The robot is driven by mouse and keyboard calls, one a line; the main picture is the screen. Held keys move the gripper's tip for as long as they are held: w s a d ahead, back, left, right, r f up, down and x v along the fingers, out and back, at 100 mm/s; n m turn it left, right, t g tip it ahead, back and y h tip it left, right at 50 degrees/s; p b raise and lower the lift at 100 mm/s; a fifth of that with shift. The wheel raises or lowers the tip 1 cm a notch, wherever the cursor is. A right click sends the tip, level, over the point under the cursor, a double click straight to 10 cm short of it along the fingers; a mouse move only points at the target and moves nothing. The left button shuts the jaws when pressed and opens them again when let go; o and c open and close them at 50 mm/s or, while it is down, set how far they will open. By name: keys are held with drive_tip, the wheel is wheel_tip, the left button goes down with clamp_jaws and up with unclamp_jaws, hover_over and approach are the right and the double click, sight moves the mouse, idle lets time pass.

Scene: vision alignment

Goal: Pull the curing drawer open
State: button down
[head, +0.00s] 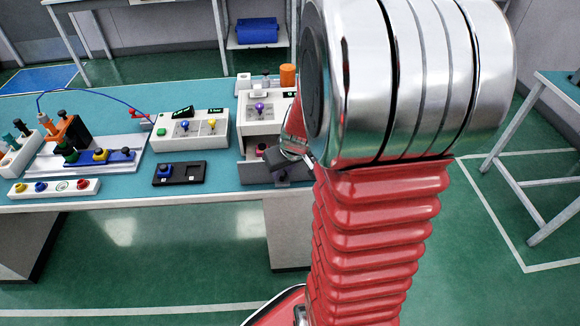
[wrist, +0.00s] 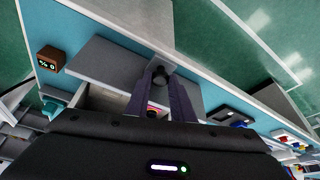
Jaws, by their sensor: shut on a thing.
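The curing unit (head: 262,112) is a white box near the right end of the teal bench, with a purple-topped knob on its upper face. Its grey drawer (head: 251,174) sits low in the front and stands partly out, with a dark gap above it. In the wrist view the drawer's grey front (wrist: 105,62) lies across the middle, and a small red thing shows inside behind it. My gripper (wrist: 161,76) is shut on the dark drawer handle (wrist: 160,71) at the front. In the head view my arm hides much of the gripper and the drawer's right side.
Left of the unit stands a white control box (head: 190,130) with knobs. A black tray (head: 180,173) with a blue part lies in front of it. A fixture with coloured blocks (head: 98,156) stands further left. The green floor before the bench is clear.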

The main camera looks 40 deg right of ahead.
drive_tip(key=shift+s+a, duration=0.35)
drive_tip(key=shift+s, duration=0.05)
drive_tip(key=c, duration=1.8)
unclamp_jaws()
drive_tip(key=shift+r, duration=0.15)
drive_tip(key=v, duration=1.3)
drive_tip(key=shift+s+r, duration=0.2)
